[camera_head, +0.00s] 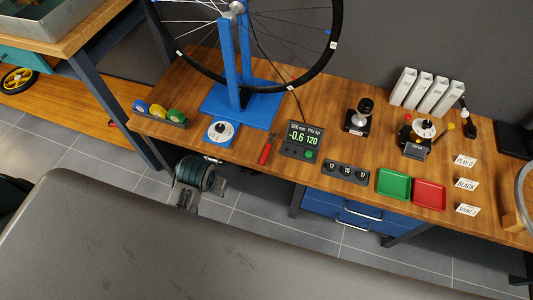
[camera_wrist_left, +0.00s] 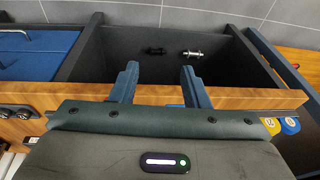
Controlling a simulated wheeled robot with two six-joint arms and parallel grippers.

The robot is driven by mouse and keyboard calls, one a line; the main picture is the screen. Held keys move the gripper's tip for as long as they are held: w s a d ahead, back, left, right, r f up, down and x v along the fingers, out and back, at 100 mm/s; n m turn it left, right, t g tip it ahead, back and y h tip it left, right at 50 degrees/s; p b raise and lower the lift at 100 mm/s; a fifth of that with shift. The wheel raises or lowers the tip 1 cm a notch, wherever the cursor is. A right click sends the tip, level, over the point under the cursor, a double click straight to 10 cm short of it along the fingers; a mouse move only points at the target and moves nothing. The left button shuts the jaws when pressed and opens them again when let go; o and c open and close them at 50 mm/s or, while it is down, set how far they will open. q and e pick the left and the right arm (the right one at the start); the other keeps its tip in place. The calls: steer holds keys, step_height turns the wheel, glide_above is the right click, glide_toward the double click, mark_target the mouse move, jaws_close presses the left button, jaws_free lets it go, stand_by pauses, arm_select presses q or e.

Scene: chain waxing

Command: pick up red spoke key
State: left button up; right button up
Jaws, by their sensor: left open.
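No item is clearly identifiable as the red spoke key. A small red bit (camera_head: 112,124) shows at the left end of the workbench, mostly hidden by a dark post; I cannot tell what it is. A red-handled tool (camera_head: 265,152) lies on the bench left of the digital gauge. A small tray (camera_head: 172,123) at the bench's left front holds round blue, yellow and green pieces. My left gripper (camera_head: 185,198) is in front of and below the bench edge, apart from these. In the left wrist view its two blue fingers (camera_wrist_left: 160,82) are apart with nothing between them. My right gripper is out of view.
The digital gauge (camera_head: 303,139), green tray (camera_head: 393,184) and red tray (camera_head: 429,194) sit along the bench. The left wrist view shows a dark bin (camera_wrist_left: 225,72) holding two hubs beyond a wooden edge.

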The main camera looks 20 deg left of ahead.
arm_select(q)
steer(key=w+d+g, duration=0.1)
steer(key=w+d, duration=0.3)
steer(key=w, duration=0.9)
steer(key=g, duration=0.1)
glide_toward(266, 151)
steer(key=shift+h, duration=0.4)
steer(key=f, duration=0.8)
steer(key=shift+w+a+f, duration=0.25)
steer(key=shift+a, duration=0.05)
jaws_close()
